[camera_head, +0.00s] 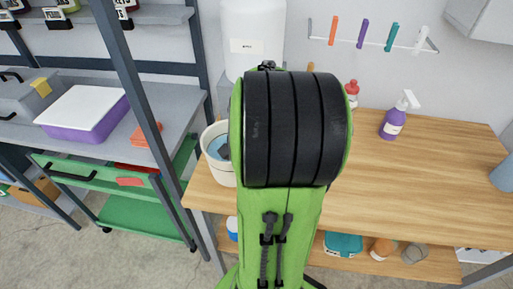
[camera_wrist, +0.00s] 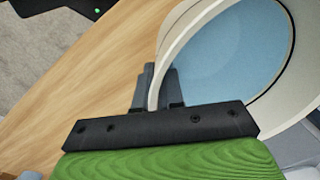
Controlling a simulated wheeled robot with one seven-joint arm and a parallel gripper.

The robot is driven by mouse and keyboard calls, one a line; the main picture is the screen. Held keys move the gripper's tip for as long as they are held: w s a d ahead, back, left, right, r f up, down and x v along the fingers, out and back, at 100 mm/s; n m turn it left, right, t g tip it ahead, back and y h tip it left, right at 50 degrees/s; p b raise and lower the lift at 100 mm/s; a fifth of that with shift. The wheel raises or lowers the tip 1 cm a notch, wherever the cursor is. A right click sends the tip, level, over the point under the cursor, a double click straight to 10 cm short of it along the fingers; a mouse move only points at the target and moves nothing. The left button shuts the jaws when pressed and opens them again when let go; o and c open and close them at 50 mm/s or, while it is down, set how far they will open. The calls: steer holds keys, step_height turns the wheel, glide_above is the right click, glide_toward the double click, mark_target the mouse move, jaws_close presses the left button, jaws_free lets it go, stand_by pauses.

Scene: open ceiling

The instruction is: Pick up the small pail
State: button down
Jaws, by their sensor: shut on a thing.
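The small pail (camera_head: 217,172) is white with a light blue inside. It stands at the left end of the wooden table in the head view, partly hidden behind my green and black arm. In the wrist view the pail (camera_wrist: 172,50) fills the upper right, its rim running down between my gripper's (camera_wrist: 160,92) grey fingers. My gripper is shut on the pail's rim, with one finger outside and one inside. In the head view only a small dark part of my gripper shows at the pail's rim. I cannot tell whether the pail touches the tabletop.
The wooden table (camera_head: 420,185) holds a purple spray bottle (camera_head: 394,122) and a red-capped bottle (camera_head: 352,90). A large white container (camera_head: 252,25) stands behind. A grey shelf rack with a purple bin (camera_head: 85,118) is at left. The table's right half is mostly clear.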

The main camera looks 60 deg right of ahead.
steer(key=s+a, duration=0.2)
steer(key=a, duration=0.3)
steer(key=shift+s+a, duration=0.15)
steer(key=shift+a, duration=0.15)
steer(key=shift+p, duration=0.3)
